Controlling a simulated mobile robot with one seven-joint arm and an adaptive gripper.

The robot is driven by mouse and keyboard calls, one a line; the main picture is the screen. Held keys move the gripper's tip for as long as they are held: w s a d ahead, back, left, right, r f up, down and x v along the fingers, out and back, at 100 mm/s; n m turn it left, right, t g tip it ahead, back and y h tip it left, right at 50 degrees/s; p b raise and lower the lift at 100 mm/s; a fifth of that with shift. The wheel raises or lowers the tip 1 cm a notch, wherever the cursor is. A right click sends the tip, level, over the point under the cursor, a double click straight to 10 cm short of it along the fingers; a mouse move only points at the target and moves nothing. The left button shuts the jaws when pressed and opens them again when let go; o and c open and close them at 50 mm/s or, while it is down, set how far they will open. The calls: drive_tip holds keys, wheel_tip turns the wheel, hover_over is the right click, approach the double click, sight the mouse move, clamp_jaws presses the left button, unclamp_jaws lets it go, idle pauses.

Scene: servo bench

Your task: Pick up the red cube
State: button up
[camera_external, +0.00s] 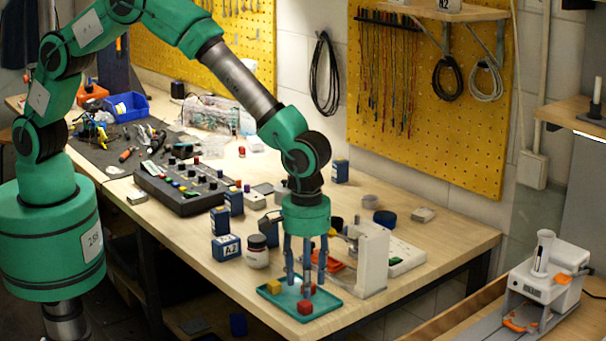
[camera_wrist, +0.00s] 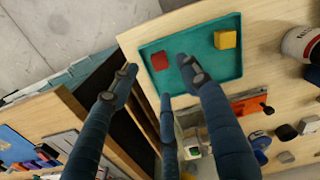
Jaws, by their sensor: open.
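The red cube (camera_external: 305,307) lies on the teal tray (camera_external: 328,302) near its front corner; it also shows in the wrist view (camera_wrist: 159,61). A yellow cube (camera_external: 273,287) sits on the same tray, at its left corner in the external view. My gripper (camera_external: 306,284) points down over the tray with its blue fingers spread open and nothing between them. In the wrist view my gripper (camera_wrist: 155,85) shows its fingertips apart, with the red cube just beyond them and not touched. The height of the fingertips above the tray is hard to tell.
A dark-lidded jar (camera_external: 257,252) and blue boxes (camera_external: 226,247) stand left of my gripper. A white upright block (camera_external: 373,259) and an orange item (camera_external: 330,262) are close on the right. The tray lies at the wooden bench's (camera_external: 440,245) front edge.

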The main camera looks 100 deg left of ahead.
sight(305, 303)
drive_tip(key=shift+f, duration=0.1)
drive_tip(key=shift+s+f, duration=0.1)
drive_tip(key=shift+f, duration=2.4)
drive_tip(key=shift+c, duration=0.5)
drive_tip(key=c, duration=0.7)
